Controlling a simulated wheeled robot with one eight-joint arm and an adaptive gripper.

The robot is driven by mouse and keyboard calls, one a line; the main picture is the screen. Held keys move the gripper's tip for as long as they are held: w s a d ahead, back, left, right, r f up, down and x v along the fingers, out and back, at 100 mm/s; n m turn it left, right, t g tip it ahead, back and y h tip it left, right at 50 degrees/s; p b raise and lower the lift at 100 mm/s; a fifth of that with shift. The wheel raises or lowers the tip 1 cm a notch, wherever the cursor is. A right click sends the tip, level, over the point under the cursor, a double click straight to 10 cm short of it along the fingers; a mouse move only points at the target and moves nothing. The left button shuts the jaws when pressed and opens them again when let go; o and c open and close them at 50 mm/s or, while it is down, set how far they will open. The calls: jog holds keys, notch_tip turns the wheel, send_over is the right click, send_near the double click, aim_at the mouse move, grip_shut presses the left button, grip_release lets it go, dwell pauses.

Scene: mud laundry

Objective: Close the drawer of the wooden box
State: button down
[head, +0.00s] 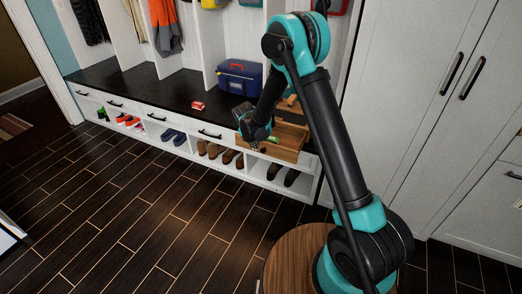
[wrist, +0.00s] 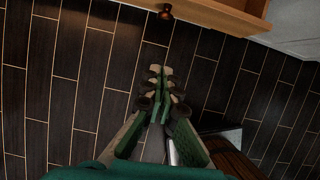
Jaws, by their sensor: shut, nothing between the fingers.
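The wooden box (head: 292,101) stands on the right end of the dark bench top, mostly hidden behind my arm. Its drawer (head: 283,152) is open and sticks out past the bench's front edge. A small green thing shows at the drawer, partly covered by my gripper. My gripper (head: 257,148) is in front of the drawer's left part in the head view. In the wrist view, my gripper (wrist: 160,78) is shut and empty over the floor. The drawer's front (wrist: 225,14) and its dark round knob (wrist: 165,12) lie at the top, apart from the fingertips.
A blue lunch box (head: 240,78) and a small red item (head: 198,106) sit on the bench (head: 160,92). Shoes fill the cubbies below. A round wooden stool or table (head: 290,255) is at the bottom near my arm. White cabinets stand right. The floor left is clear.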

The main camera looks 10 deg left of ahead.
jog(key=w+d+f, duration=0.2)
jog(key=w+f, duration=0.5)
jog(key=f, duration=0.1)
jog(key=shift+f, duration=0.4)
jog(key=shift+w+d, duration=0.15)
jog(key=shift+d, duration=0.05)
